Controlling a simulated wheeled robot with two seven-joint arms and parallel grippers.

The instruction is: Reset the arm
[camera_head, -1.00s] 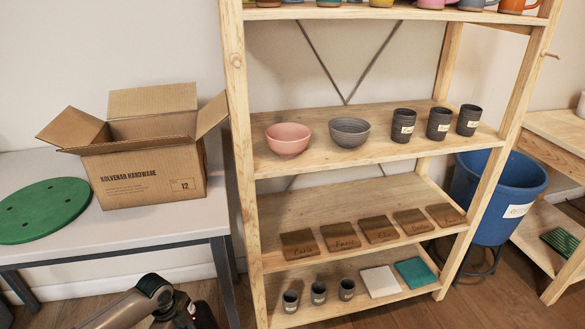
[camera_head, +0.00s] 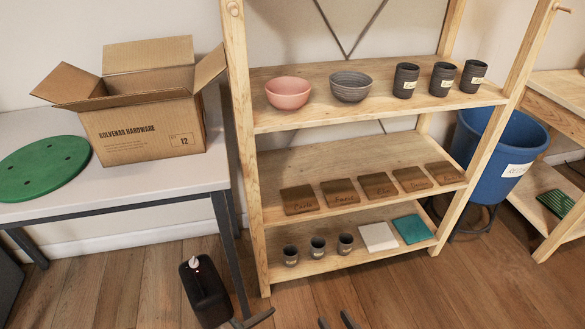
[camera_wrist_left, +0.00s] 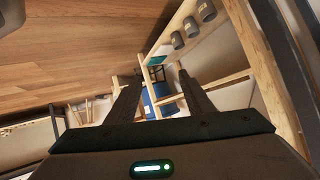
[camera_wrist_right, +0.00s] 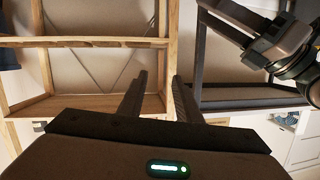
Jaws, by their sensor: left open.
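My right gripper (camera_head: 336,318) shows only its two fingertips at the bottom edge of the head view. In the right wrist view (camera_wrist_right: 159,78) its fingers stand apart with nothing between them, facing the wooden shelf (camera_wrist_right: 85,41). My left gripper (camera_wrist_left: 157,78) is open and empty in the left wrist view, with the blue bin (camera_wrist_left: 160,96) beyond the fingers.
The wooden shelf (camera_head: 240,150) holds a pink bowl (camera_head: 288,93), a grey bowl (camera_head: 350,85), dark cups, name plaques and tiles. An open cardboard box (camera_head: 145,130) and a green disc (camera_head: 42,168) are on the grey table (camera_head: 150,190). The blue bin (camera_head: 500,150) stands right.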

